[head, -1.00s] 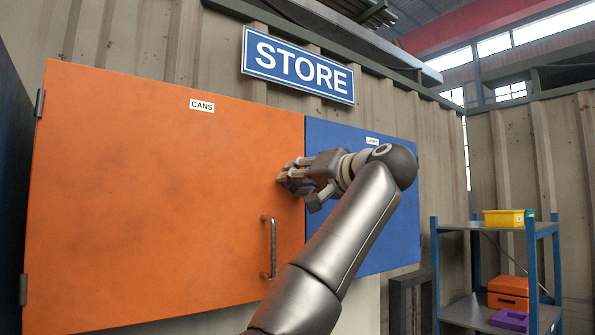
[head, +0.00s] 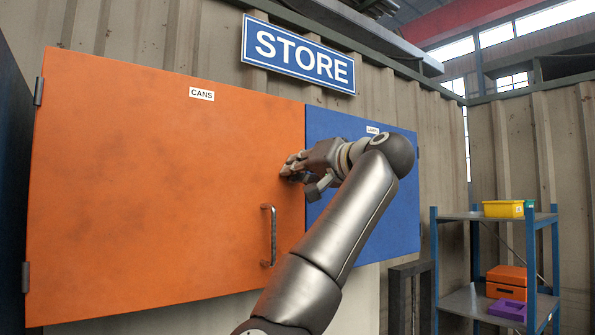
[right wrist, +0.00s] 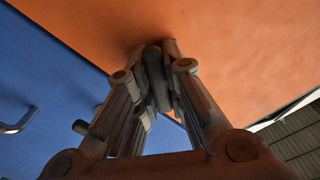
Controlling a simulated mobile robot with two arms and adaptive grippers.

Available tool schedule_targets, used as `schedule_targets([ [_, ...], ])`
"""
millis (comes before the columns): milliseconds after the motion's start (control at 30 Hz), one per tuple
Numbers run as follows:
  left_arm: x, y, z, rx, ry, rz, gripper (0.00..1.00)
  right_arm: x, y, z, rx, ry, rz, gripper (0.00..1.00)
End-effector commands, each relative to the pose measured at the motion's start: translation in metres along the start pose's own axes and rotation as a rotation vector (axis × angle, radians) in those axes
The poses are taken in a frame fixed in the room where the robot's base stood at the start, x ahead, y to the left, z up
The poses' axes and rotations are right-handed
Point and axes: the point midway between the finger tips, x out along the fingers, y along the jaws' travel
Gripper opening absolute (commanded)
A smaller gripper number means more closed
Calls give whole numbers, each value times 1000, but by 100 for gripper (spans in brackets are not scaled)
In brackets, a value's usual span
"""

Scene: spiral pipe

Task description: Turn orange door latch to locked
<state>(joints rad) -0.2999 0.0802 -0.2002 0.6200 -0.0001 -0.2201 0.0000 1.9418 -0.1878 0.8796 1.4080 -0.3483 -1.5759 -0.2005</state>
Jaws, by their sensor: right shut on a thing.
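The orange door (head: 150,190), labelled CANS, is closed flush beside the blue door; it also fills the upper part of the right wrist view (right wrist: 230,50). My right gripper (head: 288,170) is at the orange door's right edge, above its handle (head: 268,235). In the right wrist view its fingers (right wrist: 158,50) are close together around a narrow grey piece, the latch (right wrist: 157,80), against the orange surface. The fingers hide most of the latch, so its angle is hard to tell. My left gripper is not in view.
The blue door (head: 370,225) is right of the orange one, partly behind my right arm; its handle (right wrist: 18,122) shows in the right wrist view. A STORE sign (head: 298,54) hangs above. A shelf rack (head: 485,215) with a yellow bin (head: 503,209) stands at right.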

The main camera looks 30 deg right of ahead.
Motion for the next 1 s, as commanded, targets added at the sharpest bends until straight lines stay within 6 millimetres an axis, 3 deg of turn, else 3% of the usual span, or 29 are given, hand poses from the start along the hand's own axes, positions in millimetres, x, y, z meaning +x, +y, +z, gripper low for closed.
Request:
schedule_targets([
  [500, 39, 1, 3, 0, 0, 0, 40, -1, 2, 2, -351, 3, 4, 0],
  [1000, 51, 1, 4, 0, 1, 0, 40, 0, -1, 0, -595, 3, 0, 0],
])
